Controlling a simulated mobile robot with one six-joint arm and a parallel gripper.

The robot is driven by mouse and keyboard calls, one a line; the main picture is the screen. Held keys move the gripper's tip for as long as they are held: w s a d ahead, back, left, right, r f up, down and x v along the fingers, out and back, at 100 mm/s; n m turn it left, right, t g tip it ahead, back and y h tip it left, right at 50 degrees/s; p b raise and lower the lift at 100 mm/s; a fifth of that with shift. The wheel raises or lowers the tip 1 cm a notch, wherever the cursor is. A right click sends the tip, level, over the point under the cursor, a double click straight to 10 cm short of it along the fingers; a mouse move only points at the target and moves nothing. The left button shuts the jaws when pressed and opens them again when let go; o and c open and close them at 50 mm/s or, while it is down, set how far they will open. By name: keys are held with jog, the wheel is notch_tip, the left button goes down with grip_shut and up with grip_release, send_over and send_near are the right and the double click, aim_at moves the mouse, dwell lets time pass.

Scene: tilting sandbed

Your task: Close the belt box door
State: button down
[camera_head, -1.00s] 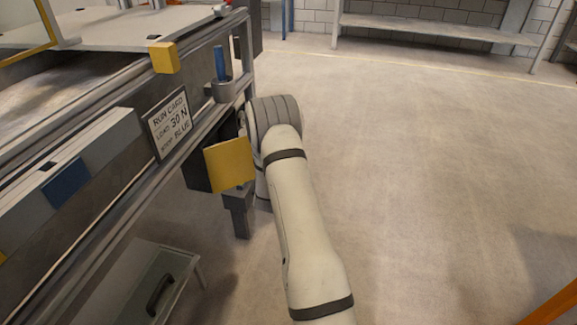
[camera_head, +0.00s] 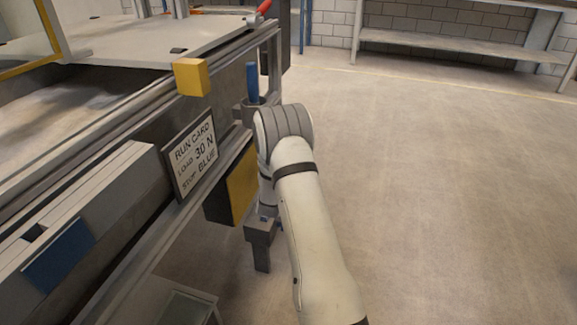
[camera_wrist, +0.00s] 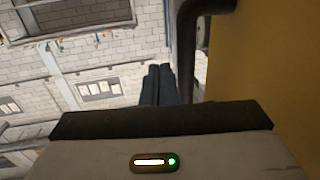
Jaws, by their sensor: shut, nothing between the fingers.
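The belt box door, a yellow panel (camera_head: 242,187), is on the side of the bench below the run card and is seen at a steep angle.
A run card (camera_head: 194,153) reading 30 N and BLUE hangs on the bench side. A yellow block (camera_head: 191,77) and a blue peg (camera_head: 252,82) are above the door. The floor to the right is clear.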

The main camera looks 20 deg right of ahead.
jog(key=shift+w+d, duration=0.1)
jog(key=shift+d, duration=0.15)
dwell(0.3)
